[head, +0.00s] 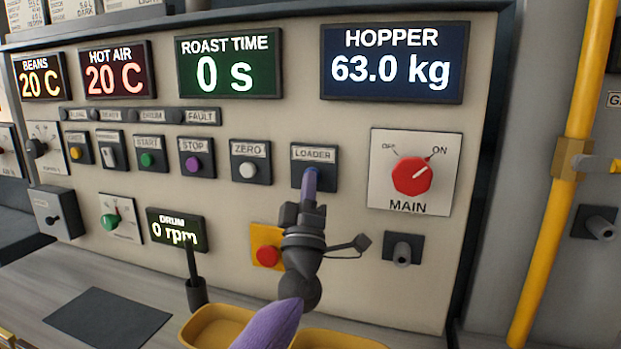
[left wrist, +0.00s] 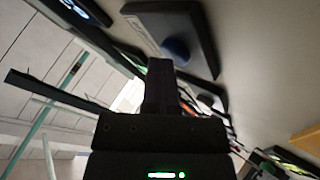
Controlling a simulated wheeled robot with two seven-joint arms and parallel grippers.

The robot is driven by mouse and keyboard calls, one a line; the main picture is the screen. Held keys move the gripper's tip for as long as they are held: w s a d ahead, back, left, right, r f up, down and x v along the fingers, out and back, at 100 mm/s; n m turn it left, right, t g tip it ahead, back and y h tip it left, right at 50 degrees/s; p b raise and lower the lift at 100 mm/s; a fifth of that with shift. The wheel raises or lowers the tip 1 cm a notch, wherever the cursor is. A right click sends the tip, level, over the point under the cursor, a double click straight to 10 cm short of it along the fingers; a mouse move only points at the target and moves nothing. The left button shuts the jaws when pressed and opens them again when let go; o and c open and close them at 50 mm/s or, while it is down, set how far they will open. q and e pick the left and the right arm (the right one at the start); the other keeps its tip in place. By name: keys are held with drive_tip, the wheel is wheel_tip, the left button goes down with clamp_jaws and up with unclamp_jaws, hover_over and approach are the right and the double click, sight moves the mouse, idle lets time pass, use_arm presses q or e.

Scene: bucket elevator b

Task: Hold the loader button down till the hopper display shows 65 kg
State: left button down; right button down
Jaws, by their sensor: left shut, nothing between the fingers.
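The hopper display (head: 392,66) reads 63.0 kg in white on dark blue. The loader button (head: 313,172) is blue on a dark plate labelled LOADER, and my gripper partly hides it. My left gripper (head: 309,188) is shut and empty, with its tips at the button's lower part. In the left wrist view the blue button (left wrist: 177,50) shows just beyond the dark fingers (left wrist: 160,75). I cannot tell whether the tips press it in. My right gripper is in neither view.
The zero button (head: 248,170) is left of the loader plate, and the red main switch (head: 411,176) is right, pointing to ON. A red button on a yellow plate (head: 266,257) is below, close to my left arm. A yellow pipe (head: 560,180) stands at right.

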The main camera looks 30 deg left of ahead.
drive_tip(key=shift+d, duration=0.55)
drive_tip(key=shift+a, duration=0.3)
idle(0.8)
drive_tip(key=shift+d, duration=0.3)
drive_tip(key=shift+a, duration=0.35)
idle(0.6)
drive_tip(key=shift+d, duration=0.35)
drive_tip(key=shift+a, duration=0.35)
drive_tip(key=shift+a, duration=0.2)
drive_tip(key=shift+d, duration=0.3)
